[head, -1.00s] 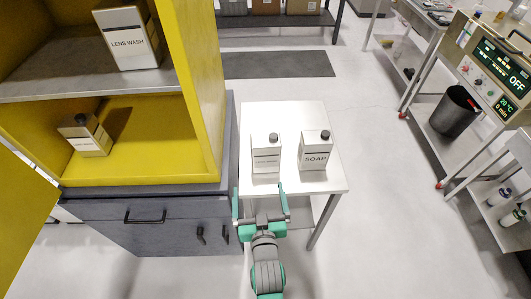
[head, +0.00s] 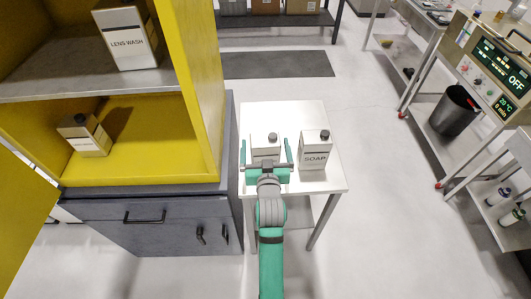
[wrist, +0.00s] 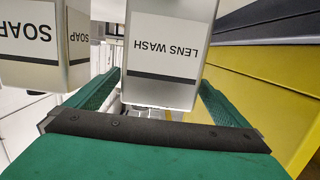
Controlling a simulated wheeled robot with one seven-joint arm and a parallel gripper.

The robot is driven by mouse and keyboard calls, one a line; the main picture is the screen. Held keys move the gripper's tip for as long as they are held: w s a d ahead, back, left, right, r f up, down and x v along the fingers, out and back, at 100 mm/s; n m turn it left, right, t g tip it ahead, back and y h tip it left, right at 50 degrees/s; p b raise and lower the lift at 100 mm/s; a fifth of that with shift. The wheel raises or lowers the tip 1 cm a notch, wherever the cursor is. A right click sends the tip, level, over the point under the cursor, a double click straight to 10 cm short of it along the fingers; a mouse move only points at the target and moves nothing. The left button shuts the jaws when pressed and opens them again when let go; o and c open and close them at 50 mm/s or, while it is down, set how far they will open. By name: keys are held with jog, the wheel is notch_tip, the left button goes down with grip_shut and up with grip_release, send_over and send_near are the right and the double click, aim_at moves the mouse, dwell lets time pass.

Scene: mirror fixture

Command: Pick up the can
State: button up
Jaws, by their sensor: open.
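A square white-and-grey can with a dark cap (head: 266,144) stands upright on the small white table. In the wrist view this can (wrist: 168,50), labelled LENS WASH upside down, is between my two green fingers. My gripper (head: 265,152) is open, with one finger on each side of the can. In the wrist view the open gripper (wrist: 160,88) shows no clear contact with it. A similar can labelled SOAP (head: 315,150) stands just to the right; it also shows in the wrist view (wrist: 30,45). My gripper hides the lower front of the nearer can in the head view.
The white table (head: 325,184) has bare space behind the cans. A yellow cabinet (head: 190,85) stands close on the left, holding another LENS WASH can (head: 128,38) and a smaller can (head: 85,137). A cart with a black bin (head: 455,112) is at right.

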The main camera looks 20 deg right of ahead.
aim_at(265, 135)
jog(key=x, duration=0.5)
jog(key=shift+r, duration=0.1)
jog(key=c, duration=1.5)
jog(key=shift+r, duration=0.1)
jog(key=c, duration=0.3)
jog(key=shift+r, duration=0.1)
jog(key=shift+c, duration=0.2)
